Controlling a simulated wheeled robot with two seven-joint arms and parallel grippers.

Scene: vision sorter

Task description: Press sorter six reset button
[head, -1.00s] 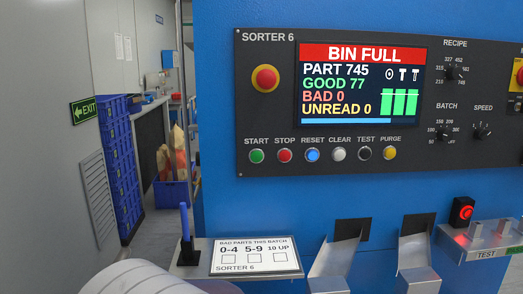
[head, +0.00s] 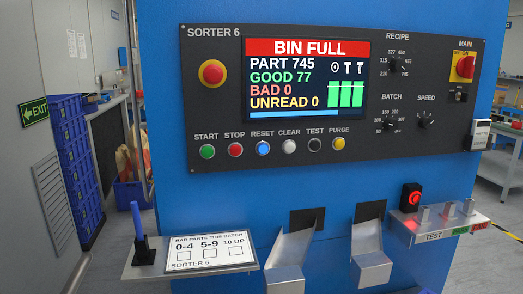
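The sorter 6 control panel (head: 345,140) is on the front of the blue machine, in the upper middle of the head view. Its screen (head: 307,80) reads BIN FULL, part 745, good 77, bad 0, unread 0. The blue reset button (head: 263,148) is under the screen, between the red stop button (head: 235,150) and the white clear button (head: 289,146). It is unobstructed and looks bright blue. Neither of my grippers is in view, and nothing touches the button.
A red emergency stop (head: 212,73) sits above the buttons. A shelf with a batch card (head: 208,252) and a blue pen (head: 139,220) juts out at lower left. Two metal chutes (head: 371,266) and a test shelf (head: 440,222) stick out below the panel. Blue crates (head: 78,170) stand at left.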

